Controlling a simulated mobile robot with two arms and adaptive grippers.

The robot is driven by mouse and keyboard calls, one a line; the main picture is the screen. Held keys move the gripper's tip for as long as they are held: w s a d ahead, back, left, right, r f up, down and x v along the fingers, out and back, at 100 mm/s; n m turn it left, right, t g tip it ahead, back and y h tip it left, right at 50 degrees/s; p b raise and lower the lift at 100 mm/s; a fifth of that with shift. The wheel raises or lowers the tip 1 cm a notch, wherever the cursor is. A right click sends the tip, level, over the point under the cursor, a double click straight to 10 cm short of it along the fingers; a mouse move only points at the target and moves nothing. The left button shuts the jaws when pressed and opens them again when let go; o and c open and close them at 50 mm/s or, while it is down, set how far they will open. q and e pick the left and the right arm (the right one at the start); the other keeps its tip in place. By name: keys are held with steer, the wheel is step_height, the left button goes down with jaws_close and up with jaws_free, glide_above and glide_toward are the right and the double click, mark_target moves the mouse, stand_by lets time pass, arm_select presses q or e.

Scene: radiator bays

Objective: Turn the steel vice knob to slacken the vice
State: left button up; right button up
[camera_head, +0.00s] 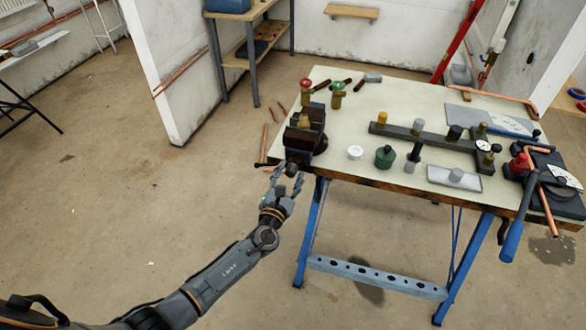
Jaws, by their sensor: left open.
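A dark vice (304,138) with brownish faces is mounted at the near left corner of the workbench (398,177). A small dark knob (291,169) shows at the vice's near end, by the bench edge. My left gripper (286,177) is open, reaching up from below with its fingers at either side of the knob. I cannot tell whether the fingers touch it. My right gripper is not in view.
On the bench stand a green bottle (385,157), a white cap (355,152), a dark bar fixture (425,136) and brass valves with red (305,86) and green (338,86) handwheels. A pipe bender (545,190) is at the right. The floor left of the bench is mostly clear.

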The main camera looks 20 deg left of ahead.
arm_select(q)
jaws_close()
steer(key=shift+f+n+b, duration=0.15)
steer(key=shift+n+b, duration=0.15)
steer(key=n+b, duration=0.5)
steer(key=n, duration=0.4)
steer(key=shift+f, duration=0.1)
steer(key=n+b, duration=0.3)
steer(key=n, duration=0.5)
steer(key=shift+n, duration=0.3)
steer(key=n, duration=0.6)
steer(key=shift+s+r, duration=0.1)
steer(key=shift+r, duration=0.15)
steer(key=n, duration=0.3)
steer(key=shift+r, duration=0.15)
steer(key=n, duration=0.3)
steer(key=shift+n, duration=0.4)
steer(key=shift+c, duration=0.4)
jaws_free()
steer(key=shift+w, duration=0.2)
